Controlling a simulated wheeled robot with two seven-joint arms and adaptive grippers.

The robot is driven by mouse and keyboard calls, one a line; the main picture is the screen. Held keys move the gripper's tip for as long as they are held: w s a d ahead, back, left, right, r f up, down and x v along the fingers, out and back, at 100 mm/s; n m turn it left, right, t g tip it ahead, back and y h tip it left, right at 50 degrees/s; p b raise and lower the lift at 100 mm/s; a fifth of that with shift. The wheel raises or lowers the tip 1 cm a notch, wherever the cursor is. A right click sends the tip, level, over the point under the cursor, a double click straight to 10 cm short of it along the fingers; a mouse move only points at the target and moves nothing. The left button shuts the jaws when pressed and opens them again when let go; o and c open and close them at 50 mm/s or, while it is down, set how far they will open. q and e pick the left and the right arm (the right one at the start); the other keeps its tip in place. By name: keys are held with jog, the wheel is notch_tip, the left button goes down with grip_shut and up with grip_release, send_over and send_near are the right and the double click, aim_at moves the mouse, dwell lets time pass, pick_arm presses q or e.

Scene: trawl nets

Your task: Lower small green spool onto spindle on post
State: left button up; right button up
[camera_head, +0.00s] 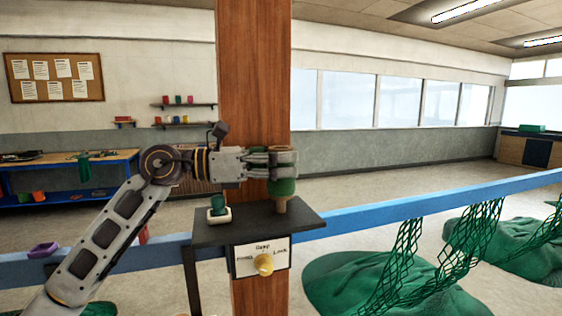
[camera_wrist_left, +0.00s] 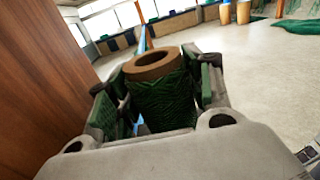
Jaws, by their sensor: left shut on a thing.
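The small green spool (camera_head: 282,187) is upright in my left gripper (camera_head: 284,163), over the right part of the dark shelf (camera_head: 240,233) on the wooden post (camera_head: 254,70). In the left wrist view the spool (camera_wrist_left: 162,98) shows green twine, a tan top rim and an open centre hole, with a finger pad on each side. A narrow tan piece (camera_head: 280,206) shows beneath the green; I cannot tell if it is the spool's lower end or the spindle. The spindle is not clearly seen. My right gripper is not in view.
A green item in a white holder (camera_head: 218,213) stands on the shelf's left part. A panel with a yellow knob (camera_head: 264,264) hangs in front. A blue rail (camera_head: 430,203) runs behind the post, with green nets (camera_head: 390,285) at right.

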pick_arm(q)
jog(key=shift+f, duration=0.3)
jog(key=shift+f+b, duration=0.4)
jog(key=shift+b, duration=0.05)
